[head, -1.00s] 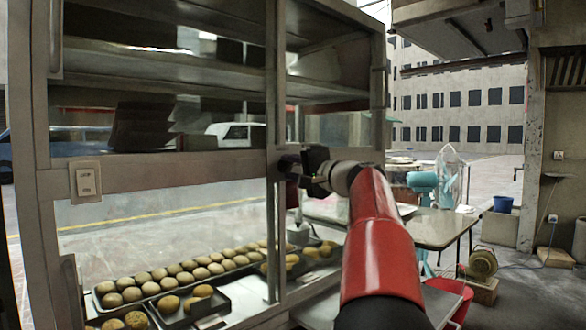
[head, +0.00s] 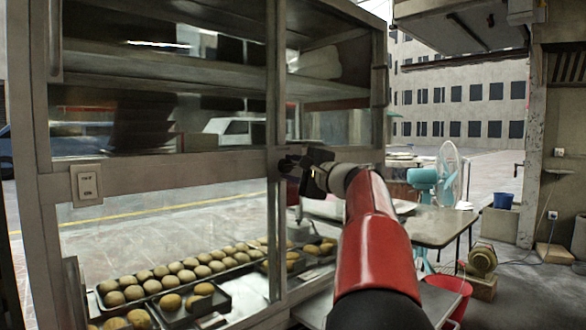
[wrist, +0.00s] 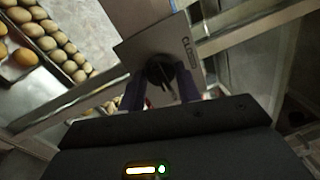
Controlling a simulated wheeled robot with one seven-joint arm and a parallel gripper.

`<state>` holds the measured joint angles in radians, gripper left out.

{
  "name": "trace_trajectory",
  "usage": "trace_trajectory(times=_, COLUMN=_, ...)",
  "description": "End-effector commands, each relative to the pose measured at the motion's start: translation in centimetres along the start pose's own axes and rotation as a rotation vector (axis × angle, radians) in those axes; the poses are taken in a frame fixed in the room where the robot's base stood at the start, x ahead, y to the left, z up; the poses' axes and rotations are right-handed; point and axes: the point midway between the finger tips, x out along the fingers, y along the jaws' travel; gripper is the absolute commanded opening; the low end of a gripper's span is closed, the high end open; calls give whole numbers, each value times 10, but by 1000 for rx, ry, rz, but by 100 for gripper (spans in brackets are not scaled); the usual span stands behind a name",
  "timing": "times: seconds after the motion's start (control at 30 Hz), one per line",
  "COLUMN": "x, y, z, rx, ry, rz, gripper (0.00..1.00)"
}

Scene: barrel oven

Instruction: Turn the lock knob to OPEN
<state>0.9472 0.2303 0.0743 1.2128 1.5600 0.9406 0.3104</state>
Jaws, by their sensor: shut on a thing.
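The lock knob (wrist: 158,70) is a dark round knob on a pale metal plate (wrist: 138,48) in the wrist view. Letters beginning "CLO" show on the plate, to the right of the knob. My gripper (wrist: 160,86) has one finger on each side of the knob and is shut on it. In the head view my gripper (head: 291,164) reaches the middle post of the glass cabinet (head: 278,110). The knob is hidden there behind the gripper and arm.
Trays of round buns (head: 185,272) lie behind the cabinet's lower glass. A white switch plate (head: 87,184) is on the left frame.

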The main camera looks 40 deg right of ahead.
Motion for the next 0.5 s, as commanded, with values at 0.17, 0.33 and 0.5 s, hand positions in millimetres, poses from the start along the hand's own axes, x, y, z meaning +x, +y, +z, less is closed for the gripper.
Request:
trace_trajectory(times=0.17, x=0, y=0, z=-1, rx=4, ry=2, rz=0, gripper=10)
trace_trajectory(times=0.33, x=0, y=0, z=-1, rx=4, ry=1, rz=0, gripper=34)
trace_trajectory(times=0.5, x=0, y=0, z=0, rx=3, ry=1, rz=0, gripper=55)
